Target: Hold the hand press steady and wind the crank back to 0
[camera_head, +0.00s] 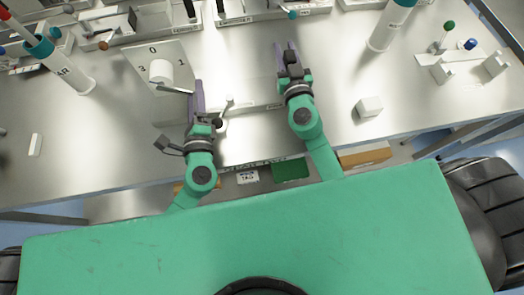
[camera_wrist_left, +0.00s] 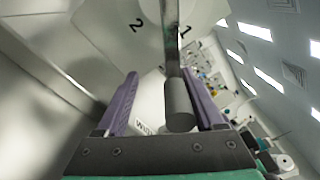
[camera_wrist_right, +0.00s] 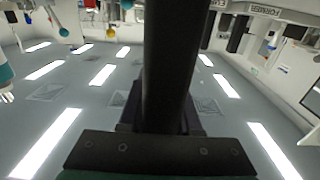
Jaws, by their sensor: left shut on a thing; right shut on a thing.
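The hand press shows a pale dial panel (camera_head: 144,57) with numbers around a white hub (camera_head: 160,71) at the upper left. My right gripper (camera_head: 287,50) is shut on a dark round bar (camera_wrist_right: 168,60), which fills the middle of the right wrist view. The bar's link to the press is unclear.
White bottles with teal caps stand at the left (camera_head: 72,77) and upper right (camera_head: 385,32). A small white block (camera_head: 369,106) lies right of my right arm. A fixture with green and blue balls (camera_head: 443,70) stands at the far right. Trays (camera_head: 240,17) line the back.

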